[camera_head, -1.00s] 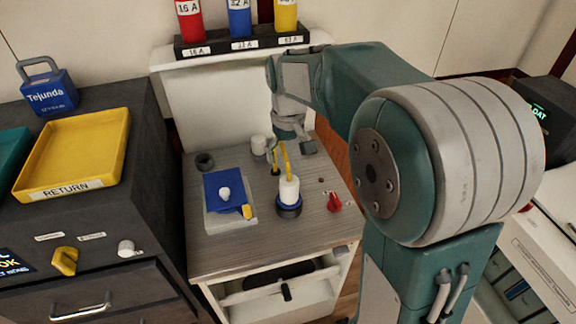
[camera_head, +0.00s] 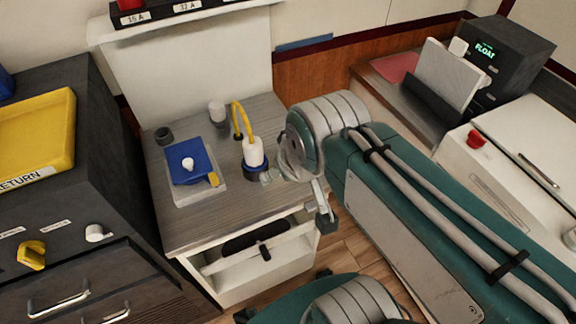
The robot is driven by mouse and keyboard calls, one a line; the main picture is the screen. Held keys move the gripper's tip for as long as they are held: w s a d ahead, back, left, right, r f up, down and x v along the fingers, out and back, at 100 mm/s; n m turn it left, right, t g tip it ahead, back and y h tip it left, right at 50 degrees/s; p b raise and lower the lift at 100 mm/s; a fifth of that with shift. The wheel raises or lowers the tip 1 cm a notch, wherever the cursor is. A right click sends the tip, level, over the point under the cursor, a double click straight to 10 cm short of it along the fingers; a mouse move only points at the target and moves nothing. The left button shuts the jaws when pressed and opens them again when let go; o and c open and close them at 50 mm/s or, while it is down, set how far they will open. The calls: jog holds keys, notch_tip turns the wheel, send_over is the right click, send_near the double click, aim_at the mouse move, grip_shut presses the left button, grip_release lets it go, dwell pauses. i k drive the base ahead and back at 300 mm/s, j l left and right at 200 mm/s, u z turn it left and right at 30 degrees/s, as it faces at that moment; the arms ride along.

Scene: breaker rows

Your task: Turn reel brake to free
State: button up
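No part labelled reel brake can be read. The small red knob seen earlier on the bench top (camera_head: 219,210), right of the white post (camera_head: 254,152) with its blue collar and yellow cable, is now hidden behind my wrist. My gripper (camera_head: 297,199) hangs over the right side of the bench, pointing down. Its two fingers appear apart, one near the blue collar and one with a dark pad near the bench's right edge. I see nothing held between them. Whether it touches the knob cannot be seen.
A blue plate with a white knob (camera_head: 188,163) and yellow tab sits on the bench. Left is a dark cabinet with a yellow tray (camera_head: 72,140). Right is a white unit with another red knob (camera_head: 476,138) and a dark box reading FLOAT (camera_head: 503,60).

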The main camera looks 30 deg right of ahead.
aim_at(308, 206)
jog(key=k+l, duration=0.25)
jog(key=k, duration=0.2)
jog(key=k+l, duration=0.3)
jog(key=k, duration=0.2)
